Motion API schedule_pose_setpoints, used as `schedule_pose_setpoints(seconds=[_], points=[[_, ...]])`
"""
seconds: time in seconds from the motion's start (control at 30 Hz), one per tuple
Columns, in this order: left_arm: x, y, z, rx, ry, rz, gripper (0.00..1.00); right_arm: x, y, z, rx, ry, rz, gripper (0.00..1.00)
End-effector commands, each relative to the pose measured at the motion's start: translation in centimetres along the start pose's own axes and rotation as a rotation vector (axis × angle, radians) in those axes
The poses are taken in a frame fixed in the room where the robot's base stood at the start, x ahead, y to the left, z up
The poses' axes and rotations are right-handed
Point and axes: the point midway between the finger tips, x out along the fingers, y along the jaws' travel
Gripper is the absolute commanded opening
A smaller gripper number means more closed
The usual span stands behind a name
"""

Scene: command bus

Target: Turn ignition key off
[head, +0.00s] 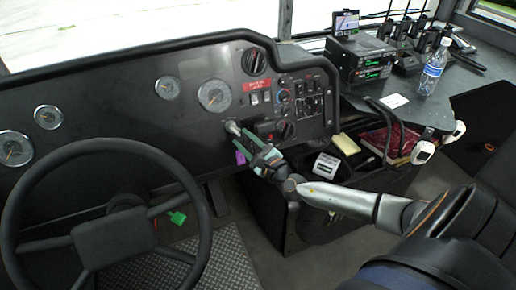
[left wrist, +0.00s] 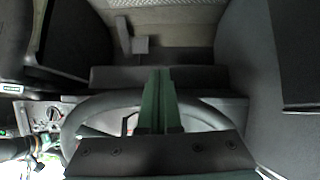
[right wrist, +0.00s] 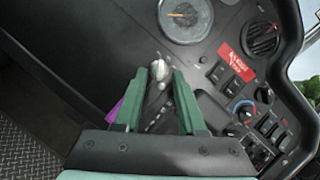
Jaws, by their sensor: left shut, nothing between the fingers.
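The ignition (head: 232,128) is a silver cylinder on the black dashboard, left of the rotary knobs. In the right wrist view the silver ignition key (right wrist: 159,71) shows between and just beyond the fingertips. A purple tag (head: 240,153) hangs below it. My right gripper (head: 247,139) is close to the ignition, with its green fingers apart. In the right wrist view a gap shows on both sides of the key; contact cannot be told. My left gripper (left wrist: 159,72) is shut and empty in the left wrist view, and is outside the head view.
The steering wheel (head: 204,232) stands at the left, with a green tag (head: 177,217) behind it. A control panel with a red label (head: 256,86) is above right of the ignition. A radio (head: 363,60) and a water bottle (head: 433,68) stand on the right console.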

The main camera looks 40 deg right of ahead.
Motion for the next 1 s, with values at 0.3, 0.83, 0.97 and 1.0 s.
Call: schedule_pose_setpoints(seconds=[0.3,0.83,0.97,1.0], points=[[-0.1,0.0,-0.1,0.0,0.003,-0.001,0.0,-5.5,0.1,-0.1,-0.001,0.003,0.004,0.4],[-0.1,-0.1,0.0,0.0,0.0,-0.004,0.0,-7.5,0.0,-0.1,0.0,0.001,0.001,0.4],[-0.1,-0.1,0.0,0.0,-0.002,-0.004,0.0,-7.5,0.0,-0.1,0.0,0.002,0.001,0.4],[-0.1,-0.1,0.0,0.0,-0.002,-0.004,0.0,-7.5,0.0,-0.1,0.0,0.002,0.001,0.4]])
